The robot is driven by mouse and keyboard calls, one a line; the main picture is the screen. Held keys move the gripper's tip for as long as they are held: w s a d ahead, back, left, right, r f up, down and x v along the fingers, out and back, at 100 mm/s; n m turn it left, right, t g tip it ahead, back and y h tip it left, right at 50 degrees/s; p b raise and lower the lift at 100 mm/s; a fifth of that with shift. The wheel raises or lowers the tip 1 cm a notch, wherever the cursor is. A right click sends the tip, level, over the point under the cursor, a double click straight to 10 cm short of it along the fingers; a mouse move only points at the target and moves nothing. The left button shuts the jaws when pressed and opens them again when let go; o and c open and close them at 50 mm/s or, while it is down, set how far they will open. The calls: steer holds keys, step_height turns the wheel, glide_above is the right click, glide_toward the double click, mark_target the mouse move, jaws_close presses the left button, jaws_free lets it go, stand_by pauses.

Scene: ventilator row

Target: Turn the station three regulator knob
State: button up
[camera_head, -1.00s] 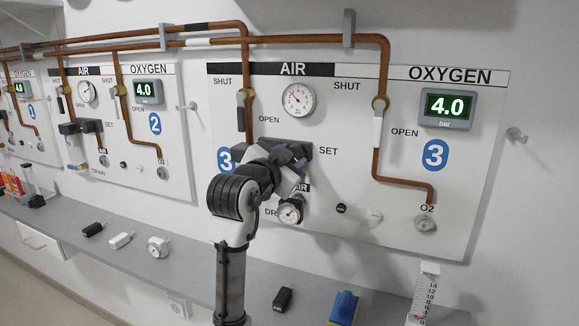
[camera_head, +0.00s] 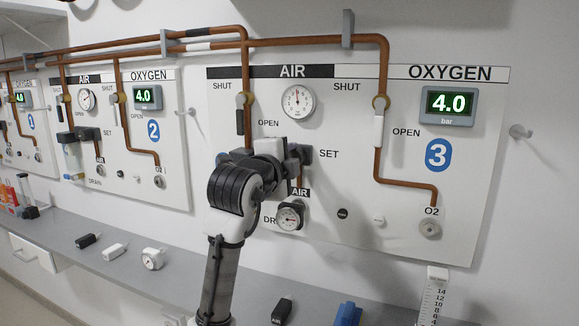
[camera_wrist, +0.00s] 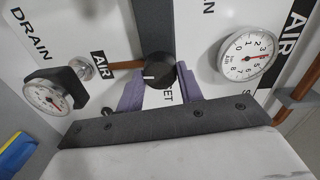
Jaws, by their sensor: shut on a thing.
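The station three regulator knob (camera_wrist: 158,68) is black and round, with a pale line on its rim, beside the SET label in the wrist view. My gripper (camera_wrist: 158,80) has its two purple fingers on either side of the knob and is shut on it. In the head view my arm covers most of the regulator, and only its dark right end (camera_head: 303,153) shows clearly. The AIR gauge (camera_head: 298,102) of station three has its needle pointing nearly straight up; it also shows in the wrist view (camera_wrist: 247,55).
A small gauge (camera_head: 290,217) sits just below the regulator. Copper pipes (camera_head: 378,150) run down the panel on the right. A grey shelf (camera_head: 200,283) below holds several loose parts. Station two's panel (camera_head: 180,190) stands to the left.

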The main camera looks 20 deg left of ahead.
steer(key=shift+m+b, duration=0.65)
steer(key=shift+m, duration=1.35)
steer(key=o, duration=1)
steer(key=shift+s, duration=0.1)
steer(key=s, duration=0.4)
steer(key=s+b, duration=0.1)
steer(key=s, duration=0.4)
steer(key=s+b, duration=0.1)
steer(key=s, duration=0.3)
steer(key=shift+s+a+r, duration=0.1)
steer(key=shift+s+r, duration=0.2)
